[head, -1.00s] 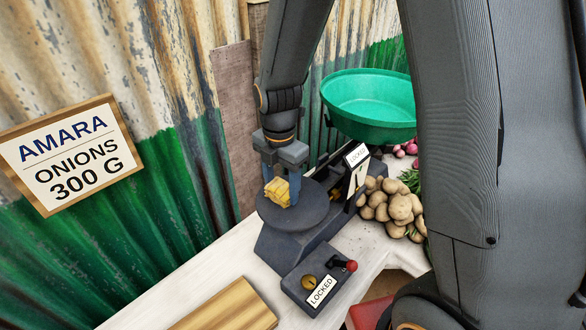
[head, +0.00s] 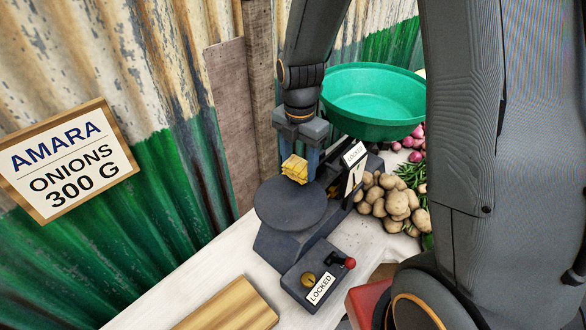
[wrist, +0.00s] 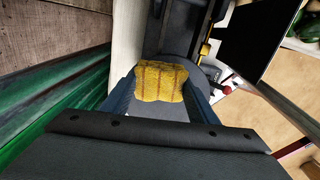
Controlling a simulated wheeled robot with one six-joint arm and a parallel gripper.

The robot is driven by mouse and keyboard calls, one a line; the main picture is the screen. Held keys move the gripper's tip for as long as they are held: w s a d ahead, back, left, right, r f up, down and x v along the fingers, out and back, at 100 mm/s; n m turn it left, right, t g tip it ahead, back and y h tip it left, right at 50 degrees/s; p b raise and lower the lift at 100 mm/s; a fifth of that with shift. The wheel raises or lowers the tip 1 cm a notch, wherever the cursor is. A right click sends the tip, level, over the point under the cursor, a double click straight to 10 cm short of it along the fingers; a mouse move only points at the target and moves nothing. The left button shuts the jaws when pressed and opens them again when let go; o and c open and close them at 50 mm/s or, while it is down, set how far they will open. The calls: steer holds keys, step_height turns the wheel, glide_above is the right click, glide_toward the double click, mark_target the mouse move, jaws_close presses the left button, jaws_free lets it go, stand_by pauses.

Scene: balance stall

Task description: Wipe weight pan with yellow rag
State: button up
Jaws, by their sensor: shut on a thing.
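The yellow rag (head: 295,168) is a small folded bundle pinched between the fingers of my gripper (head: 299,166). It also fills the space between the fingers in the wrist view (wrist: 160,82). The round dark grey weight pan (head: 288,208) sits on the scale, and most of its top is bare. The rag is at the pan's far edge in the head view and looks raised a little above it; I cannot tell whether it touches. My fingers hide part of the pan's far rim.
Potatoes (head: 395,205) lie to the right. A control box (head: 318,284) with a red-knobbed lever and a wooden board (head: 228,308) lie in front.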

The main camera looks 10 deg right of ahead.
steer(key=shift+w+d+r+p, duration=0.1)
steer(key=shift+r+p, duration=0.45)
steer(key=shift+r, duration=0.25)
step_height(320, 180, up, 4)
steer(key=p, duration=0.3)
steer(key=shift+f, duration=0.15)
